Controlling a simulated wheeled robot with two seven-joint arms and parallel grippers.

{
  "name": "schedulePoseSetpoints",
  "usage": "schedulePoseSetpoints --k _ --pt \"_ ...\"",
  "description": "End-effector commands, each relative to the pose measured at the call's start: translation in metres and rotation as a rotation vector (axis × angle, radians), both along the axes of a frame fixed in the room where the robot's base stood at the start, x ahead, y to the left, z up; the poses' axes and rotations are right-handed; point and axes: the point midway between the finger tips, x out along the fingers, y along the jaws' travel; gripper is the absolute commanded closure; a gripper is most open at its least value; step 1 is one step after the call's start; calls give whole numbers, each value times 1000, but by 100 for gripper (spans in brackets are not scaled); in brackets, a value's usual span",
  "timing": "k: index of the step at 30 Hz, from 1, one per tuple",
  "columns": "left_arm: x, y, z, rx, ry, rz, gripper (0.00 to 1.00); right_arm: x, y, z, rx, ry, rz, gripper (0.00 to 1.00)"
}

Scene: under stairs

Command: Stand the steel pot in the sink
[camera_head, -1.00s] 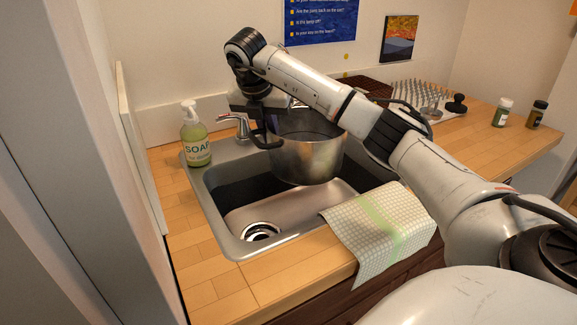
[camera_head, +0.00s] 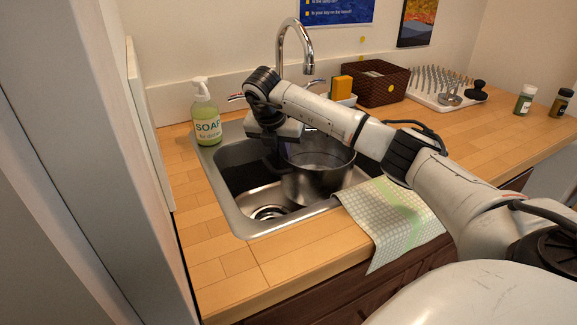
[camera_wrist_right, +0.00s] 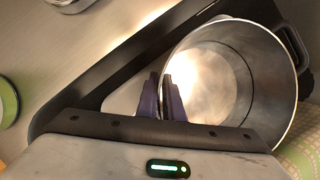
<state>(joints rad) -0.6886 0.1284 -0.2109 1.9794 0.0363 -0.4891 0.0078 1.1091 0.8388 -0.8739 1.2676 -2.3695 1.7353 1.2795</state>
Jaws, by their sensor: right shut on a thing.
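The steel pot (camera_head: 318,178) is upright inside the sink (camera_head: 243,228), its rim at about the level of the sink's edge. I cannot tell whether its base touches the sink floor. My right gripper (camera_head: 283,158) is at the pot's left side; in the right wrist view the gripper (camera_wrist_right: 162,98) is shut on the pot's near wall, and the open, empty pot (camera_wrist_right: 225,80) fills the right. The drain (camera_head: 268,213) shows in front of the pot. My left gripper is not in view.
A soap bottle (camera_head: 206,118) stands at the sink's left back corner. A chrome faucet (camera_head: 280,45) rises behind. A checked cloth (camera_head: 392,222) hangs over the front edge to the right. A brown basket (camera_head: 378,84) and a drying rack (camera_head: 447,90) stand at the back right.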

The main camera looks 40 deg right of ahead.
Motion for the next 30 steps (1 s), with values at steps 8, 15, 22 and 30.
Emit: schedulePoseSetpoints --k 8,15,22,30 --pt "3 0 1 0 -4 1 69 1 0 -20 -1 -2 0 100" --pt "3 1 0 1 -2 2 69 1 -1 -46 -2 -3 0 100" --pt "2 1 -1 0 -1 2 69 0 0 -48 0 -2 0 81" --pt "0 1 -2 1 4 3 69 0 0 -47 0 -2 0 74"
